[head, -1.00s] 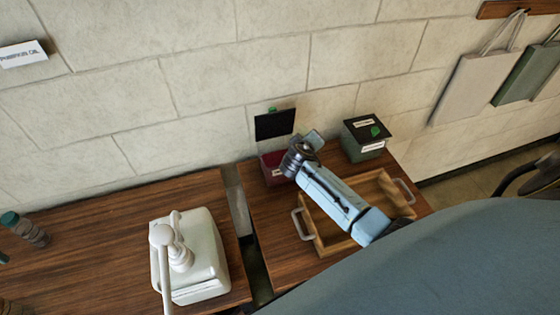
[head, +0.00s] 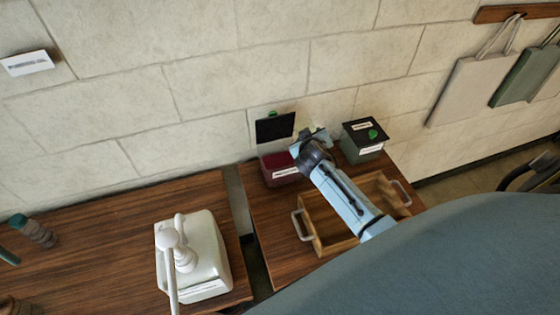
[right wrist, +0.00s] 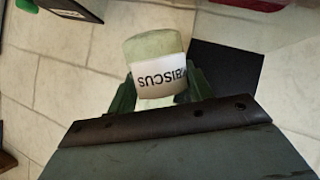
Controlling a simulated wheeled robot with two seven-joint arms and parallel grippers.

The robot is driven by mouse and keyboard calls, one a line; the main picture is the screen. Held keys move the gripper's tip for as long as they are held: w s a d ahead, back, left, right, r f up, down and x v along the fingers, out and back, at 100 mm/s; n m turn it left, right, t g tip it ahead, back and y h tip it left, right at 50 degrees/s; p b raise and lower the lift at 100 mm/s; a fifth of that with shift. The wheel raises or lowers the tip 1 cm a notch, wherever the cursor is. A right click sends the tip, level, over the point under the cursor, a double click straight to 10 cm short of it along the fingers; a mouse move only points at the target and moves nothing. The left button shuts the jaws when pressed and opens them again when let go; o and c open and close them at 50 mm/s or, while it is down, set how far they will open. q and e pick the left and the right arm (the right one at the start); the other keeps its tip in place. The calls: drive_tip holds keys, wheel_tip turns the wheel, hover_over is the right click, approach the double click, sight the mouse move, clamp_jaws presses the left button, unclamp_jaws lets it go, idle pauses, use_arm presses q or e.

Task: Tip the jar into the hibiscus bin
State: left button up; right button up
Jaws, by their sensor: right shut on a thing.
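The jar (right wrist: 153,46) is pale, cloudy green, with a white label ending in "BISCUS" that reads upside down in the right wrist view. My right gripper (right wrist: 158,85) is shut on it, a finger on each side. In the head view my right gripper (head: 318,138) is above the back of the right table, just right of the dark red open bin (head: 281,169). That bin's black lid (head: 275,127) stands raised behind it; the label is too small to read. The jar's tilt is hard to tell. My left gripper is out of view.
A grey-green bin (head: 363,142) with a closed black lid and green knob stands right of my gripper. A wooden tray (head: 318,240) with handles lies under my right arm. A white pump container (head: 205,258) stands on the left table. The stone wall is close behind.

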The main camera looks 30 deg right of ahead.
wheel_tip(320, 180, up, 3)
drive_tip(key=shift+p, duration=1)
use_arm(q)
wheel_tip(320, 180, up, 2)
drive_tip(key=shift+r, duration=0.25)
use_arm(e)
drive_tip(key=shift+f, duration=0.1)
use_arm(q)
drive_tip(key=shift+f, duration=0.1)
use_arm(e)
drive_tip(key=shift+f+m+t+y+b, duration=0.25)
drive_tip(key=shift+m+t+y+b, duration=0.25)
drive_tip(key=shift+m+t+b, duration=0.4)
drive_tip(key=shift+r+m+t+y, duration=0.15)
drive_tip(key=shift+m+t+y, duration=0.25)
drive_tip(key=shift+m, duration=0.3)
drive_tip(key=shift+r, duration=0.1)
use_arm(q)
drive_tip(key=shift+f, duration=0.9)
